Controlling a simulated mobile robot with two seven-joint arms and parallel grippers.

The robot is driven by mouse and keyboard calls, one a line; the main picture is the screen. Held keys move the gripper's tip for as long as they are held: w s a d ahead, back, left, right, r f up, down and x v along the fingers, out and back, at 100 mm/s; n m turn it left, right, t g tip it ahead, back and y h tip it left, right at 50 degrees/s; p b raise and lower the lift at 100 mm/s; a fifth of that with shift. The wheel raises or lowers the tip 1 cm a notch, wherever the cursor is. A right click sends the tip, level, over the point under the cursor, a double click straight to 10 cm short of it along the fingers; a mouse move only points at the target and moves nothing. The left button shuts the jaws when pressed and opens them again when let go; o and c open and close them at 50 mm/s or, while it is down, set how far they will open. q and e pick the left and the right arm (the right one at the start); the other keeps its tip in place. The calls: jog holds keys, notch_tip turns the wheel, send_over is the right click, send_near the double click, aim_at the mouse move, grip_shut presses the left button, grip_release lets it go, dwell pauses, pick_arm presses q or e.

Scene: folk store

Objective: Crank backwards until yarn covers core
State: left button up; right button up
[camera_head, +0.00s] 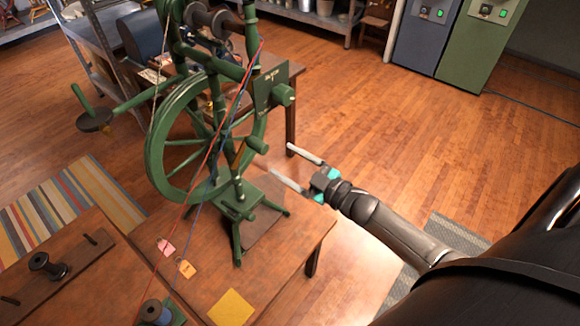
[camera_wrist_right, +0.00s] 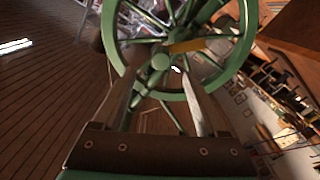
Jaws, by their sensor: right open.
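A green spinning wheel (camera_head: 152,150) stands on a wooden table in the head view, and its rim also fills the top of the wrist view (camera_wrist_right: 246,45). A short green handle (camera_head: 258,145) sticks out from its right side. A round green knob end (camera_wrist_right: 160,62) shows between my fingertips in the wrist view; I cannot tell if it touches them. My right gripper (camera_head: 281,158) is open, pointing at the wheel from the right, and it shows in the wrist view too (camera_wrist_right: 158,70). Dark bobbins (camera_head: 222,22) sit at the top; their yarn cover is unclear. My left gripper is out of view.
Red yarn (camera_head: 205,165) and blue yarn run up from near a blue spool (camera_head: 155,312) to the wheel top. A yellow square (camera_head: 231,308) and small tags (camera_head: 187,269) lie on the table. Another crank handle (camera_head: 82,97) sticks out left. Floor is open at right.

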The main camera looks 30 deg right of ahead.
aim_at(265, 150)
jog(key=b+x, duration=0.3)
jog(key=x, duration=0.5)
jog(key=shift+w+a+f, duration=0.15)
jog(key=shift+w, duration=0.05)
jog(key=shift+w+a, duration=0.1)
jog(key=shift+w, duration=0.15)
grip_shut()
dwell(0.8)
